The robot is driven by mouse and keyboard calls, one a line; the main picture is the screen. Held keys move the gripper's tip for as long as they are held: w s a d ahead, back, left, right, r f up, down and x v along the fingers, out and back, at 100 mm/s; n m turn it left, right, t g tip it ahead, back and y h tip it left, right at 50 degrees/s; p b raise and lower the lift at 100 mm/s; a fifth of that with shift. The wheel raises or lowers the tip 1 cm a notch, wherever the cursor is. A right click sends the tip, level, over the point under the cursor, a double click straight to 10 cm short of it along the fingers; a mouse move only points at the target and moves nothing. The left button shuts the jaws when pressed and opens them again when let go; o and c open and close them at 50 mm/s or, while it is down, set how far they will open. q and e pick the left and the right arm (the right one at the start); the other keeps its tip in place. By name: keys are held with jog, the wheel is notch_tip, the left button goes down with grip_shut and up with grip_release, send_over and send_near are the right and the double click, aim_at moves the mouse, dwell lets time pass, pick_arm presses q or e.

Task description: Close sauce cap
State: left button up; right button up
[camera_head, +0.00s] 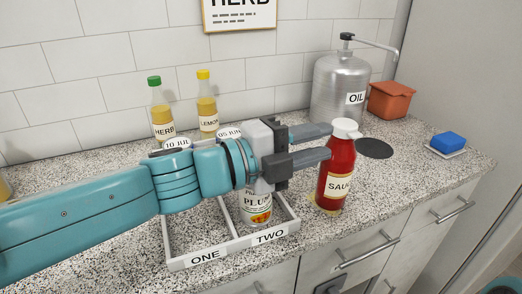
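The red sauce bottle (337,178) stands upright on the speckled counter, right of the divided tray. Its white cap (346,128) is on top; I cannot tell for sure whether its lid is raised or down. My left gripper (330,141) reaches in from the left, its two grey fingers apart and pointing right. The fingertips are just left of the cap and bottle neck, with nothing visible between them. Whether they touch the bottle is unclear. My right gripper is not clearly visible.
A divided tray (213,257) marked ONE and TWO holds a can (257,207) under my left arm. Herb (161,112) and lemon (207,105) bottles stand behind. A metal oil can (340,85), orange container (391,100) and blue sponge (449,142) are to the right.

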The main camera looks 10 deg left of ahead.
pick_arm(q)
jog(key=p+v, duration=0.1)
jog(key=v, duration=0.8)
jog(key=shift+s, duration=0.15)
